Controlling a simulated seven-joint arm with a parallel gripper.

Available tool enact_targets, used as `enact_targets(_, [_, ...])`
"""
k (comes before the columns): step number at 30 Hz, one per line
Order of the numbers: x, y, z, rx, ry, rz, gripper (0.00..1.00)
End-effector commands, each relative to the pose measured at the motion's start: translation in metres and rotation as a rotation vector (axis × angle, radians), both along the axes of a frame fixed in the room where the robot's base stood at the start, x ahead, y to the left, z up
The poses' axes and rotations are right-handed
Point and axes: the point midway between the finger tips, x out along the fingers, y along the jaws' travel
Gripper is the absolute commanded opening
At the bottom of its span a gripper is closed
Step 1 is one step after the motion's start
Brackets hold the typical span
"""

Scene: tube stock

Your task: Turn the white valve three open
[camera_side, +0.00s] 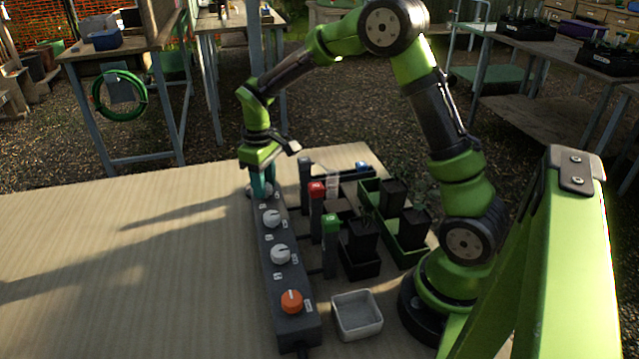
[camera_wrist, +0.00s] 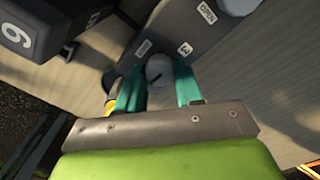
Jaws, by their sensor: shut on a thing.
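A dark valve box (camera_side: 268,245) runs along the table with several knobs in a row. The white valve three (camera_side: 251,190) is the knob at its far end, mostly hidden by my fingers in the side view. In the wrist view this white knob (camera_wrist: 160,70) has a dark pointer line and sits between my teal fingertips, beside a label with a 3. My gripper (camera_side: 262,182) points down and is shut on this knob; it also shows in the wrist view (camera_wrist: 157,80). An OPEN label (camera_wrist: 207,12) lies farther up the box.
Two more white knobs (camera_side: 271,218) (camera_side: 280,254) and an orange knob (camera_side: 291,301) sit nearer on the box. The table's left side is clear.

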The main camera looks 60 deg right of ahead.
Motion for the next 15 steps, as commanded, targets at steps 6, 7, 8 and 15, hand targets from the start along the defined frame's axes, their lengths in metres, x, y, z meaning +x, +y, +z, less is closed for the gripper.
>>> enact_targets(6, [0.0,0.0002,0.0015,0.0,-0.001,0.07,0.05])
enact_targets(7, [0.0,0.0002,0.0016,0.0,-0.001,0.076,0.05])
enact_targets(8, [0.0,0.0002,0.0016,0.0,-0.001,0.08,0.05])
enact_targets(15, [0.0,0.0001,0.0016,0.0,-0.001,0.096,0.05])
